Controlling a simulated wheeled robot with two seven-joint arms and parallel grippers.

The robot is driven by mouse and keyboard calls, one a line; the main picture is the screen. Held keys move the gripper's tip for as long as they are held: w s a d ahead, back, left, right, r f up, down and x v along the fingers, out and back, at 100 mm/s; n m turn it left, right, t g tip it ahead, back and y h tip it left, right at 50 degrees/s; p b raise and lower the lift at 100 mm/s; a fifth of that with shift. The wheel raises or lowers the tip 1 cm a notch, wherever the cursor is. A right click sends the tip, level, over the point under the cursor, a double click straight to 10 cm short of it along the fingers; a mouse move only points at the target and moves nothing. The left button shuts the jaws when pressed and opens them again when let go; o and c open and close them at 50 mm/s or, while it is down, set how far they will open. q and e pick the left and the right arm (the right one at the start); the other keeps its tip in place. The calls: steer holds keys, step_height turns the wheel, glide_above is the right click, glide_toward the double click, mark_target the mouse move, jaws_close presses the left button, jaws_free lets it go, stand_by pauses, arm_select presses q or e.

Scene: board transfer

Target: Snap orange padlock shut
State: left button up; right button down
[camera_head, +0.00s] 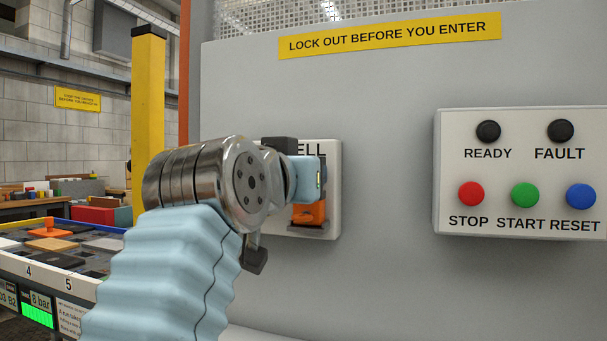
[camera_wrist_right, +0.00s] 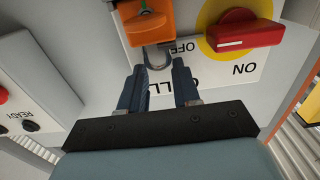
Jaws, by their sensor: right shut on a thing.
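The orange padlock (camera_head: 308,213) hangs at the lower part of a white switch plate (camera_head: 333,160) on the grey cabinet. In the right wrist view, the padlock (camera_wrist_right: 148,22) is at the top, with its grey shackle (camera_wrist_right: 157,60) toward my fingers. My right gripper (camera_wrist_right: 159,72) is shut on the padlock, with its two dark fingertips on either side of the shackle. In the head view, my right gripper (camera_head: 308,180) hides much of the plate and the padlock's upper part. I cannot tell whether the shackle is seated. My left gripper is not in view.
A red switch knob (camera_wrist_right: 236,30) on a yellow disc is beside the padlock, near OFF and ON markings. A button box (camera_head: 520,215) with red, green and blue buttons projects from the cabinet at right. A yellow post (camera_head: 148,100) and a tray table (camera_head: 50,270) stand at left.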

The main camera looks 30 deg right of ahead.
steer(key=shift+f, duration=0.35)
steer(key=c, duration=0.8)
jaws_free()
steer(key=v, duration=1.2)
steer(key=shift+s+b, duration=0.1)
steer(key=shift+b, duration=0.3)
